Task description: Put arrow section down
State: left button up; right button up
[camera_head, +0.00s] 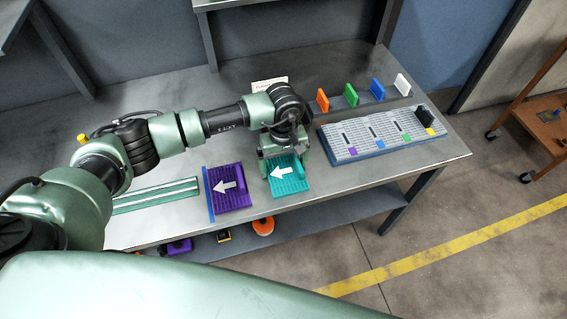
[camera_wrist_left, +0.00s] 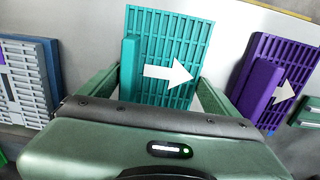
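The teal arrow section (camera_head: 289,184) is a ribbed plate with a white arrow pointing left in the head view. It is at the table's front edge, right of the purple arrow section (camera_head: 236,187), with a small gap between them. My left gripper (camera_head: 284,162) is above its back part, one finger at each side. In the left wrist view the teal section (camera_wrist_left: 178,45) lies between the fingertips, which appear to touch its side edges. It looks at or very near table height; any gap beneath is hidden. My right gripper is out of view.
A green-striped rail (camera_head: 158,195) lies left of the purple section, beside a blue strip (camera_head: 209,195). A grey slotted board (camera_head: 372,137) is at the right, with orange (camera_head: 322,100), green (camera_head: 351,95) and white (camera_head: 402,84) upright pieces behind it. A lower shelf (camera_head: 330,217) holds small items.

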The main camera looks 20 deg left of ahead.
aim_at(283, 168)
pick_arm(q)
jog(key=shift+r, duration=0.1)
jog(key=shift+r+p, duration=0.15)
jog(key=shift+p, duration=0.15)
jog(key=shift+r, duration=0.3)
notch_tip(283, 168, up, 11)
jog(key=b, duration=0.2)
jog(key=shift+r+b, duration=0.15)
jog(key=shift+b, duration=0.15)
dwell(0.7)
